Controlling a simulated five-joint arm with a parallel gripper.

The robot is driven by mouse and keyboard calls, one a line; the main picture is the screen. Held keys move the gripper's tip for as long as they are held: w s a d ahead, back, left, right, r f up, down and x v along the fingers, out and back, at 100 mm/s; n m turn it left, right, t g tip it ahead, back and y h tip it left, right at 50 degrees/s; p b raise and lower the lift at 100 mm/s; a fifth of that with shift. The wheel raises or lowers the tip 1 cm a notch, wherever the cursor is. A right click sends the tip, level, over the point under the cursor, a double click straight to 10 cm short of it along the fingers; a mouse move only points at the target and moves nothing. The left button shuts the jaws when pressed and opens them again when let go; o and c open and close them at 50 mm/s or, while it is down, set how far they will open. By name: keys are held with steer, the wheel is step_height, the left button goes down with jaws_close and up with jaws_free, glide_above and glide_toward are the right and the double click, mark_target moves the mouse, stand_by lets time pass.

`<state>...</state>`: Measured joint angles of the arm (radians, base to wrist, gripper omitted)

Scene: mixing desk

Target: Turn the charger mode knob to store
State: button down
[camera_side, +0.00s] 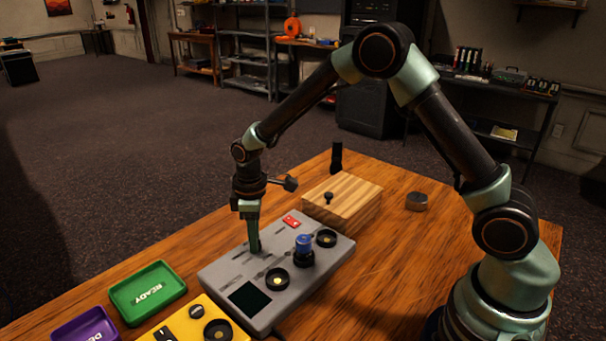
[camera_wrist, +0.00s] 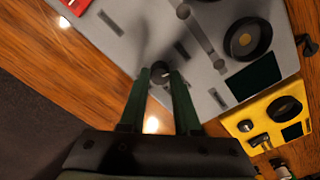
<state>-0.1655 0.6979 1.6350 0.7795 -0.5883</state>
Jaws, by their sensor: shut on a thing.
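A grey panel (camera_side: 222,279) lies on the wooden table, with slots, dials, a dark screen and a red label. My gripper (camera_side: 254,249) points down onto its left part. In the wrist view, the two green fingers (camera_wrist: 160,78) are closed around a small dark round knob (camera_wrist: 160,70) on the grey panel. The knob's pointer and setting cannot be read. A yellow box (camera_side: 180,322) with dark knobs stands in front of the panel and also shows in the wrist view (camera_wrist: 240,122). I cannot read which unit is labelled charger.
A blue-topped knob (camera_side: 304,243) stands up on the panel, right of my gripper. A wooden box (camera_side: 342,192) is behind it. A green tray (camera_side: 147,293) and a purple tray (camera_side: 86,326) lie at left.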

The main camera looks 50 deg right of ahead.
steer(key=m, duration=0.5)
steer(key=shift+a+m, duration=0.1)
steer(key=shift+m, duration=0.2)
steer(key=m, duration=0.5)
steer(key=shift+g, duration=0.3)
steer(key=m, duration=0.5)
steer(key=shift+m, duration=0.4)
steer(key=m, duration=0.4)
steer(key=shift+f+m, duration=0.1)
steer(key=shift+m, duration=0.5)
steer(key=shift+d, duration=0.2)
steer(key=c, duration=0.6)
jaws_free()
